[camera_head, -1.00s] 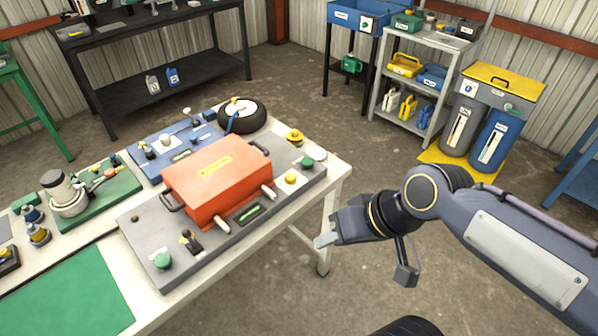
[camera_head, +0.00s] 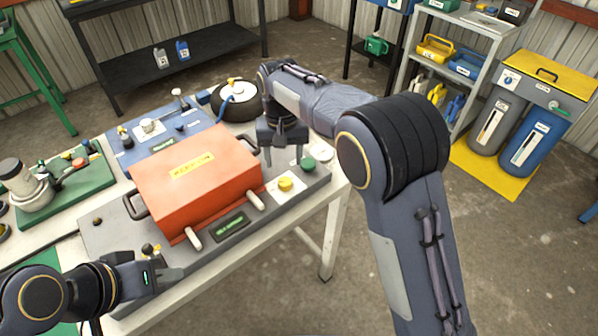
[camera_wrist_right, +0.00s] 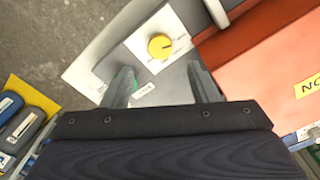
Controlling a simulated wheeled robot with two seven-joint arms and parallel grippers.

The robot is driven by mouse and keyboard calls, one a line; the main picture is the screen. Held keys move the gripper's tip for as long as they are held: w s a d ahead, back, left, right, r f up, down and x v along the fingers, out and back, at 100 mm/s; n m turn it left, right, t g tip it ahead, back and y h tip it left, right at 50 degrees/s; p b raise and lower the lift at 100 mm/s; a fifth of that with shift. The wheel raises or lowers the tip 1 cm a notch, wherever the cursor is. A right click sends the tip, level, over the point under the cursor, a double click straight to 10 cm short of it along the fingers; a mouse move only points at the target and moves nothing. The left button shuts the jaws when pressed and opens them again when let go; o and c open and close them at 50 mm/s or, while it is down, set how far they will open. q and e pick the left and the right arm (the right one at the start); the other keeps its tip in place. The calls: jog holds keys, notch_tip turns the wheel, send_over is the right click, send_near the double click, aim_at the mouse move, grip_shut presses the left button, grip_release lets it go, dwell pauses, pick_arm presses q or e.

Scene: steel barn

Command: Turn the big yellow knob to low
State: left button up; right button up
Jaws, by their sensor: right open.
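A yellow knob (camera_head: 285,184) stands on a white plate at the near right of the grey panel (camera_head: 318,178). In the right wrist view the yellow knob (camera_wrist_right: 159,46) has a dark pointer line and marks around it, too small to read. My right gripper (camera_head: 283,160) is open and points down over the panel, behind this knob. In the right wrist view its fingers (camera_wrist_right: 160,75) are apart, with the knob beyond their tips. A second yellow knob, at the panel's far right earlier, is hidden by my right arm. My left gripper (camera_head: 168,277) is low at the panel's near left edge.
A red box (camera_head: 190,180) with handles fills the panel's middle, left of my right gripper. A green knob (camera_head: 308,164) sits close to the gripper. A green display (camera_head: 230,226) is at the front.

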aim_at(285, 181)
notch_tip(285, 181, down, 8)
jog(key=shift+r, duration=0.2)
jog(key=c, duration=1)
jog(key=shift+m+p, duration=0.35)
jog(key=shift+m, duration=0.05)
jog(key=m+p, duration=0.1)
jog(key=m, duration=0.2)
jog(key=shift+r+m, duration=0.1)
jog(key=shift+m, duration=0.2)
jog(key=shift+m+p, duration=0.3)
jog(key=shift+m, duration=1.9)
